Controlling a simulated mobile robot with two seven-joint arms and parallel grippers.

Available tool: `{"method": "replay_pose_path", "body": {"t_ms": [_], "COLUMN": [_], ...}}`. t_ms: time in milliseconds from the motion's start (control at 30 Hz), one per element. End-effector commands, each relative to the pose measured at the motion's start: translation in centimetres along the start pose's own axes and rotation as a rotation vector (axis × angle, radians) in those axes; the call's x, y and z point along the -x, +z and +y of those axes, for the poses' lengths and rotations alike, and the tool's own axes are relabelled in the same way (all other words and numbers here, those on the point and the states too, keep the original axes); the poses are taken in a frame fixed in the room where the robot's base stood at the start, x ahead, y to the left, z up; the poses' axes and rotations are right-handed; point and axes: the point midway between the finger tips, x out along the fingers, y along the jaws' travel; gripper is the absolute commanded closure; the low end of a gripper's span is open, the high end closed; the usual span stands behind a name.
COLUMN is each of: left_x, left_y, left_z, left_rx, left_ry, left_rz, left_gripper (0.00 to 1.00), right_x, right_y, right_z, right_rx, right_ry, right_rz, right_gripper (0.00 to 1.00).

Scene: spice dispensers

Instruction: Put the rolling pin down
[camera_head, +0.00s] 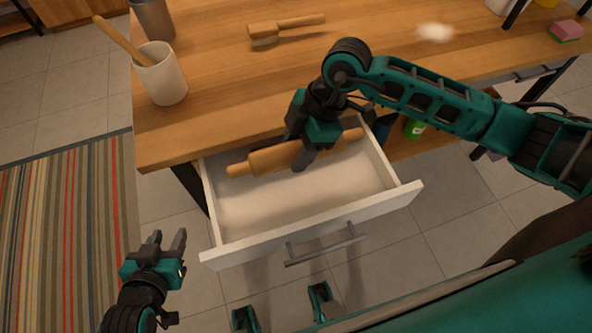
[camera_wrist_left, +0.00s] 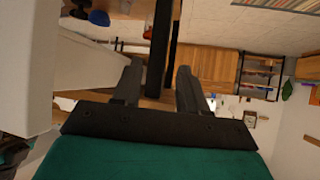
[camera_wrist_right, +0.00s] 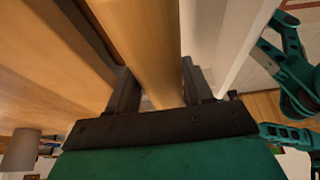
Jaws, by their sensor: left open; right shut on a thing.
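The wooden rolling pin (camera_head: 274,159) is in the open white drawer (camera_head: 230,243), or just over it, lying across its back part. My right gripper (camera_head: 304,162) reaches down from above and is shut on the rolling pin near its middle. The right wrist view shows the pin (camera_wrist_right: 146,45) between the two fingers (camera_wrist_right: 153,92). I cannot tell whether the pin touches the drawer floor. My left gripper (camera_head: 168,244) is open and empty, left of the drawer. The left wrist view shows its spread fingers (camera_wrist_left: 158,88) with nothing between them.
The wooden table (camera_head: 225,95) is above the drawer. On it are a wooden brush (camera_head: 287,28), a cream crock (camera_head: 160,78) with a wooden handle in it, a grey cup (camera_head: 154,20) and a pink-green sponge (camera_head: 565,31). The drawer's front floor is clear. A striped rug (camera_head: 68,235) lies at left.

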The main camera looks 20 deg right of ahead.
Motion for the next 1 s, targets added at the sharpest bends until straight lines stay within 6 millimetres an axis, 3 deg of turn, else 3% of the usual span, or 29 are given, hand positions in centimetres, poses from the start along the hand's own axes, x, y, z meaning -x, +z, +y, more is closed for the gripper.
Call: {"method": "replay_pose_path", "body": {"t_ms": [33,200,433,633,867,900,1000], "left_x": [-0.2,-0.5,-0.6,-1.0,-0.9,-0.9,-0.9], "left_y": [0.2,0.0,-0.7,0.0,-0.2,-0.2,-0.2], "left_z": [0.1,0.6,0.8,0.8,0.8,0.8,0.8], "left_rx": [0.001,0.003,0.003,0.005,0.005,0.005,0.005], "left_ry": [0.003,0.014,0.017,0.020,0.022,0.022,0.022], "left_rz": [-0.002,0.006,0.021,0.009,0.012,0.013,0.013], "left_gripper": [0.57,0.57,0.57,0.57,0.57,0.57,0.57], "right_x": [-1.5,-4.1,-5.6,-8.4,-8.7,-8.7,-8.7], "right_y": [0.6,1.6,2.2,3.4,3.5,3.6,3.6], "right_z": [-0.1,0.0,0.0,0.0,0.0,0.0,0.0], "right_rx": [-0.001,0.002,0.002,0.002,0.003,0.003,0.002], "right_ry": [-0.002,0.000,0.000,-0.002,0.001,-0.001,-0.001], "right_rz": [0.000,0.002,0.001,0.001,0.001,-0.001,-0.001], "right_gripper": [0.89,0.89,0.89,0.89,0.89,0.47,0.38]}}
